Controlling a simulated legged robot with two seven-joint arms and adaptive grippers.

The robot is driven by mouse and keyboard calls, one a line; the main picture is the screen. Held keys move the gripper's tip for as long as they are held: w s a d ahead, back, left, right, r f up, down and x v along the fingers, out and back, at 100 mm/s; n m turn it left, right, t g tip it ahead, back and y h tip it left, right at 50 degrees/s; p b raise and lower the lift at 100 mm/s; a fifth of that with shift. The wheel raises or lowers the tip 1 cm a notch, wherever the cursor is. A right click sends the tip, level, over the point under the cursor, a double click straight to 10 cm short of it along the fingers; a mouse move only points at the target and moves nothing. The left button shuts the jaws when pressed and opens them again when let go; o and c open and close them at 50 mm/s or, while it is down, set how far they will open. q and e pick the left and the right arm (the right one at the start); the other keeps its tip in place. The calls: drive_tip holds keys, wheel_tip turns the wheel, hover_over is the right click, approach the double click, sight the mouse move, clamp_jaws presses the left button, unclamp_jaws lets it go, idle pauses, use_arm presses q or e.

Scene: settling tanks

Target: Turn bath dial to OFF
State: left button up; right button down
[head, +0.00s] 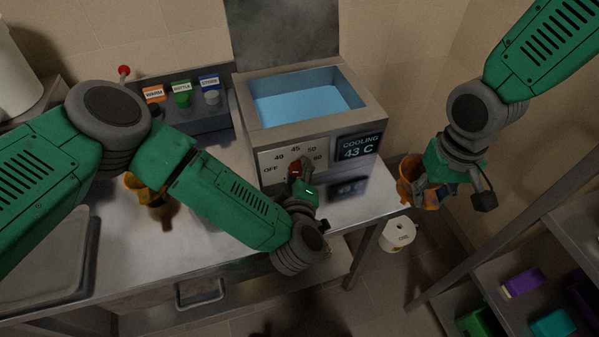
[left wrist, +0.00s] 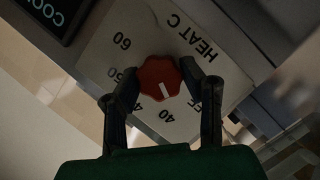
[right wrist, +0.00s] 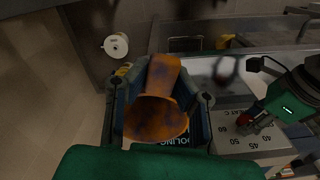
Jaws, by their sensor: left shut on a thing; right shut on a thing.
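The bath (head: 268,133) is a grey box of blue water on the steel table. Its front panel (head: 268,160) carries OFF, 40, 45, 50 and 60 around a red dial (head: 295,168). In the left wrist view the red dial (left wrist: 160,78) sits between the two fingers of my left gripper (left wrist: 161,76), which is shut on it. The dial's white mark points roughly toward 40. The display (head: 361,147) reads COOLING 43 C. My right gripper (head: 408,185) is shut on an orange-brown waisted object (right wrist: 158,105), held right of the table.
Another amber object (head: 150,190) is partly hidden behind my left arm. A white roll (head: 398,234) is below my right gripper. Shelves (head: 520,285) stand at lower right.

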use_arm(q)
drive_tip(key=shift+s+d+f+n+b, duration=0.1)
drive_tip(key=shift+d+f+n+b, duration=0.1)
drive_tip(key=shift+n+b, duration=0.15)
use_arm(e)
drive_tip(key=shift+f, duration=0.5)
use_arm(q)
drive_tip(key=n+b, duration=0.1)
drive_tip(key=n+t+h+b, duration=0.1)
drive_tip(key=n, duration=0.1)
drive_tip(key=shift+a+f+t+b, duration=0.2)
drive_tip(key=shift+a+t+b, duration=0.05)
drive_tip(key=shift+t+b, duration=0.1)
drive_tip(key=n+t+b, duration=0.1)
drive_tip(key=n+b, duration=0.2)
drive_tip(key=shift+f+h, duration=0.1)
drive_tip(key=shift+h, duration=0.2)
drive_tip(key=shift+n+t+b, duration=0.45)
drive_tip(key=shift+n+b, duration=0.55)
drive_tip(key=shift+n, duration=0.05)
use_arm(e)
wheel_tip(320, 180, down, 8)
drive_tip(key=shift+a, duration=0.1)
use_arm(q)
drive_tip(key=o, duration=1.1)
drive_tip(key=shift+o, duration=0.2)
